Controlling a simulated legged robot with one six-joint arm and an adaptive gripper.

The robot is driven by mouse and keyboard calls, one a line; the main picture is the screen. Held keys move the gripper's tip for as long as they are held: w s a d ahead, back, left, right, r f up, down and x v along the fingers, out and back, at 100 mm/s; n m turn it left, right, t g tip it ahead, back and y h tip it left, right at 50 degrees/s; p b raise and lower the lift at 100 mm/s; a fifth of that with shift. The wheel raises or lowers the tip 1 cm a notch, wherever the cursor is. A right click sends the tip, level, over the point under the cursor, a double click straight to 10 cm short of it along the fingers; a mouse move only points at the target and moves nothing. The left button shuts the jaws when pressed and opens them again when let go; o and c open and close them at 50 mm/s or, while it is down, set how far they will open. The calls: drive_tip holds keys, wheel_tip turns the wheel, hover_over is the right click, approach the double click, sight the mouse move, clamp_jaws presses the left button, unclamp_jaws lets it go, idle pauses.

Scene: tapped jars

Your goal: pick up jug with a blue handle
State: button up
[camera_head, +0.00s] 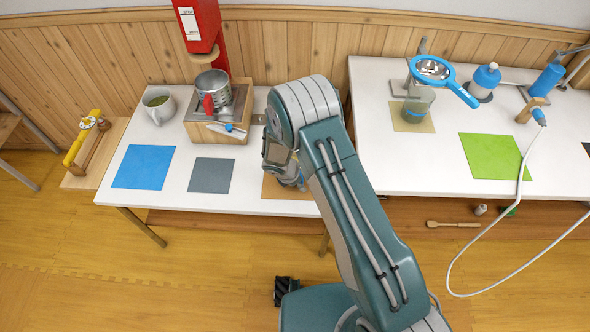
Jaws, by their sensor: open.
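No jug with a plainly visible blue handle shows. A small grey-blue object (300,183) shows in part beside my gripper, over the brown mat (272,190) on the left table; my arm hides most of it, and I cannot tell whether it is the jug. My gripper (284,174) points down over that mat, its fingers mostly hidden; I see nothing clearly held in it. A glass vessel (418,106) with blue-green contents stands on a tan mat on the right table. A sieve (433,69) with a blue handle is above it.
The left table (130,198) also holds a grey mug (159,104), a metal can with a red handle (211,88) on a wooden-sided box, and blue and grey mats. A red dispenser (199,25) rises behind. A white hose (492,232) hangs off the right table.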

drive_tip(key=shift+w+d+f, duration=0.1)
drive_tip(key=shift+d+f, duration=0.1)
drive_tip(key=shift+f, duration=0.1)
clamp_jaws()
drive_tip(key=shift+r, duration=0.15)
drive_tip(key=shift+r, duration=0.3)
wheel_tip(320, 180, up, 2)
drive_tip(key=shift+a+r, duration=0.1)
drive_tip(key=shift+r, duration=0.1)
drive_tip(key=s+d+r, duration=0.7)
drive_tip(key=s+r, duration=0.2)
drive_tip(key=s, duration=0.3)
drive_tip(key=shift+r, duration=0.4)
